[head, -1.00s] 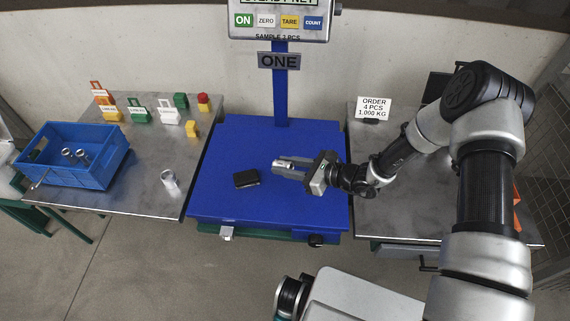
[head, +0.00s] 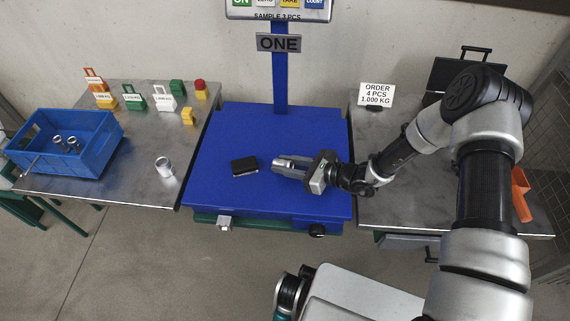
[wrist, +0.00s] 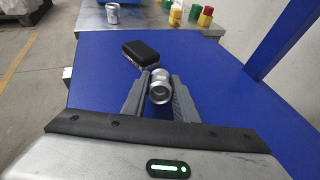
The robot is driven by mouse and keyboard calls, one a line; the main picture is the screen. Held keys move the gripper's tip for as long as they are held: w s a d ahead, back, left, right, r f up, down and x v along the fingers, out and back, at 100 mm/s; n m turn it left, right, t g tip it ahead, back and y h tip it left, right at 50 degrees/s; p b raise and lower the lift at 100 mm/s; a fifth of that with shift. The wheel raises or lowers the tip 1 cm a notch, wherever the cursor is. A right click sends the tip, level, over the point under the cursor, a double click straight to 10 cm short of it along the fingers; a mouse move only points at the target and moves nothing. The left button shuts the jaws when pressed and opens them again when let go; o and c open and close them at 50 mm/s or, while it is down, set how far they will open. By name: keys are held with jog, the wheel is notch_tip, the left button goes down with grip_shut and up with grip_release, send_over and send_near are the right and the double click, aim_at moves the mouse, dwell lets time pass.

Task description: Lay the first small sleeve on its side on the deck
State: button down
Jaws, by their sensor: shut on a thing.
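My gripper (head: 290,169) is low over the blue scale deck (head: 225,140), right of its middle. It is shut on a small silver sleeve (wrist: 160,86), which lies on its side between the two fingers with its open end facing the wrist camera. Whether the sleeve touches the deck I cannot tell. In the head view the sleeve (head: 281,162) is partly hidden by the fingers. Another silver sleeve (head: 165,167) stands upright on the left steel table. More sleeves (head: 65,142) are in the blue crate (head: 95,152).
A black case (head: 244,166) lies on the deck just left of my fingertips. The scale's blue post (head: 280,80) rises at the deck's back. Coloured weights and tags (head: 135,98) stand on the left table. An order sign (head: 376,95) stands on the right table. The deck's front is clear.

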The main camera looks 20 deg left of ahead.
jog(key=shift+f+b, duration=0.5)
jog(key=shift+f, duration=0.1)
jog(key=c, duration=1.3)
grip_release()
jog(key=shift+c, duration=0.2)
jog(key=shift+d, duration=0.15)
jog(key=p+v, duration=0.3)
jog(key=v, duration=1.4)
jog(key=shift+r, duration=0.15)
jog(key=shift+r, duration=0.1)
